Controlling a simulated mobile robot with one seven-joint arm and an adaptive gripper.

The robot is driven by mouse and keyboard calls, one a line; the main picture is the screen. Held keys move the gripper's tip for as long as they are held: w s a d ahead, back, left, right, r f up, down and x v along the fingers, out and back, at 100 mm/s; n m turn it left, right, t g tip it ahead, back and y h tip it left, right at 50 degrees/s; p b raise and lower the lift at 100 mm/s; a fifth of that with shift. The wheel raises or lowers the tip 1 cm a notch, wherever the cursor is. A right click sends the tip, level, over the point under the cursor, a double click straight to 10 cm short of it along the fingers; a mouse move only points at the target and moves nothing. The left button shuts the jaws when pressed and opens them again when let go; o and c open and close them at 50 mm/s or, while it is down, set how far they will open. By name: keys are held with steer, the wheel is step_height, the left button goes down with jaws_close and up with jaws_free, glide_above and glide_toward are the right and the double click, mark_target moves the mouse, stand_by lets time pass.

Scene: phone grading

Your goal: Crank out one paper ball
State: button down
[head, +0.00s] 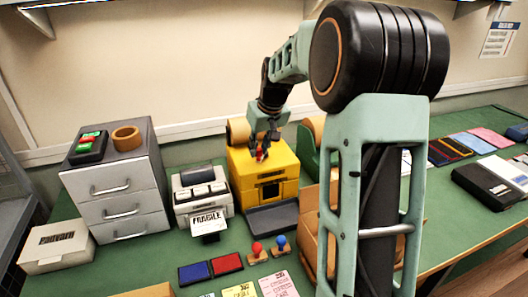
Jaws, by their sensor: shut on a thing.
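A yellow machine (282,186) with a dark opening in its front stands on the green table near the back wall. My gripper (262,152) reaches down from above to the top of this machine. It is shut on a small red part (260,156), which looks like a knob; the fingers hide most of it. A dark grey tray (272,218) lies in front of the machine. I see no paper ball on its visible surface.
A label printer (200,192) with a "FRAGILE" label stands left of the yellow machine, beside a grey drawer unit (112,187). Red and blue stamps (257,250) and ink pads (211,268) lie in front. A cardboard box (311,235) is partly hidden by my arm.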

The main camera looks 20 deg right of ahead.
steer(key=m, duration=0.1)
steer(key=w+a+m+h, duration=0.1)
steer(key=m, duration=0.1)
steer(key=shift+w+a+m, duration=0.15)
steer(key=shift+a+m, duration=0.1)
steer(key=shift+m, duration=0.05)
steer(key=m+h, duration=0.1)
steer(key=w+m, duration=0.1)
steer(key=m, duration=0.1)
steer(key=shift+w+a+m+g+h, duration=0.25)
steer(key=shift+a+m+g+h, duration=0.05)
steer(key=shift+a+h, duration=0.1)
steer(key=m, duration=0.1)
steer(key=w+m+g+h+p, duration=0.1)
steer(key=m, duration=0.1)
steer(key=shift+w+r+m, duration=0.1)
steer(key=shift+w+m, duration=0.15)
steer(key=shift+m, duration=0.05)
steer(key=shift+w+m+g+h+p, duration=0.2)
steer(key=shift+w+m+p, duration=0.1)
steer(key=shift+m+p, duration=0.3)
steer(key=shift+w+m+g+h+p, duration=0.1)
steer(key=shift+w+m+g+p, duration=0.2)
steer(key=shift+m, duration=0.5)
steer(key=c, duration=1.8)
jaws_free()
